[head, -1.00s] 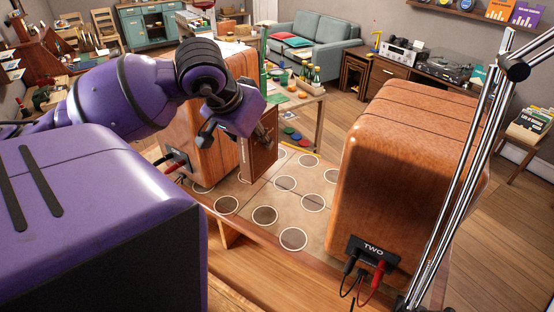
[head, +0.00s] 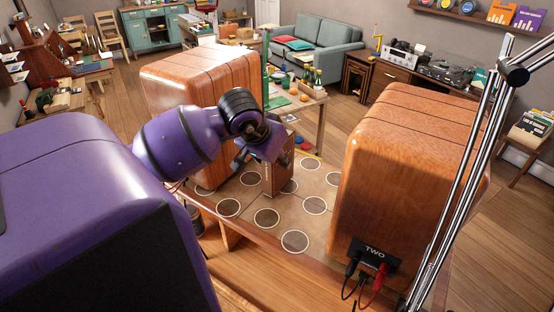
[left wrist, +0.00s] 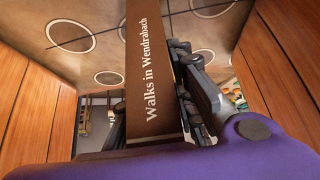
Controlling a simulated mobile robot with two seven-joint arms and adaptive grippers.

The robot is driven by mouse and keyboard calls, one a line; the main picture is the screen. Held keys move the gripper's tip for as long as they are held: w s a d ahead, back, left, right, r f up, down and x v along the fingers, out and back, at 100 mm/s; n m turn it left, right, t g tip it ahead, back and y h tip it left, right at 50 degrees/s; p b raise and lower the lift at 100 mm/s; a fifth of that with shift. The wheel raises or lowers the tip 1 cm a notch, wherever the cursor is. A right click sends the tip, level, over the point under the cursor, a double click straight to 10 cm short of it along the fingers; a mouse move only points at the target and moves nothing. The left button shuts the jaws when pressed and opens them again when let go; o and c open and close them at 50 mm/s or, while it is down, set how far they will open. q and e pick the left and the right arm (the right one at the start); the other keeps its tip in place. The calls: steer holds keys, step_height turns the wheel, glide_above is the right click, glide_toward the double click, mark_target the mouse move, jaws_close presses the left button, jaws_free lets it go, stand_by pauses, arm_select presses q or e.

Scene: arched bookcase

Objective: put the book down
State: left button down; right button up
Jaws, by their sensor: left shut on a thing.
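The brown book (head: 277,174) is upright in the head view, above the tabletop (head: 238,208) with its ringed dark circles. In the left wrist view its spine (left wrist: 148,75) reads "Walks in Wendrabach". My left gripper (head: 264,152) is shut on the book, with a finger on either side of it in the left wrist view (left wrist: 157,108). The book's lower edge is close to the tabletop; I cannot tell whether it touches. My gripper hides part of the book's upper end. My right gripper is not in view.
A large wooden speaker-like box (head: 205,85) stands left of the book, and another marked "TWO" (head: 400,165) stands to the right. Bare circle-marked tabletop lies between the book and the right box. A chrome stand (head: 455,190) rises at the right.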

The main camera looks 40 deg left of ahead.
arm_select(q)
steer(key=shift+f, duration=0.25)
steer(key=c, duration=1.5)
jaws_free()
